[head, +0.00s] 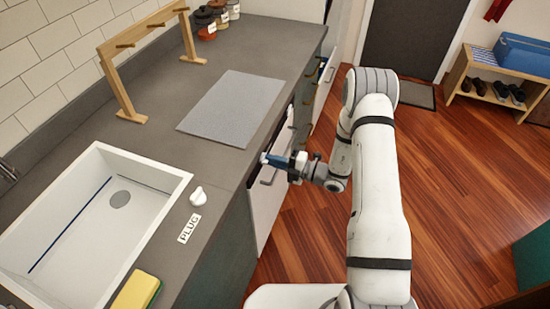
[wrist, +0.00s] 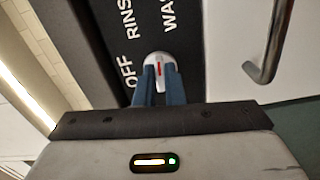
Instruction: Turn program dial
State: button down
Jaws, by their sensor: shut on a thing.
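The program dial (wrist: 158,57) is a small white round knob with a red mark, on a dark panel in the wrist view. White words beside it read OFF, RINS and WA, the last two cut off by the frame edge. My gripper (wrist: 160,76) has its two blue fingers at the dial, shut on it. I cannot tell for sure which word the red mark points to. In the head view my gripper (head: 266,160) reaches the cabinet front just below the counter edge; the dial itself is hidden there.
A metal bar handle (wrist: 275,45) stands out close right of the dial in the wrist view. Above in the head view, the counter (head: 150,140) carries a white sink (head: 165,205), a grey mat (head: 232,102), a white knob (head: 198,196) near a PLUG label and a yellow sponge (head: 136,292).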

jog(key=shift+s+f+m+p, duration=0.1)
jog(key=shift+m+p, duration=0.25)
jog(key=shift+m, duration=0.75)
jog(key=shift+s+f+m+p, duration=0.1)
jog(key=shift+m+p, duration=0.25)
jog(key=shift+m, duration=0.75)
jog(key=c, duration=1.5)
grip_release()
jog(key=shift+w, duration=0.1)
jog(key=shift+d, duration=0.1)
jog(key=b+v, duration=0.1)
jog(key=v, duration=0.6)
jog(key=shift+d+r, duration=0.1)
jog(key=shift+d, duration=0.2)
jog(key=shift+r, duration=0.1)
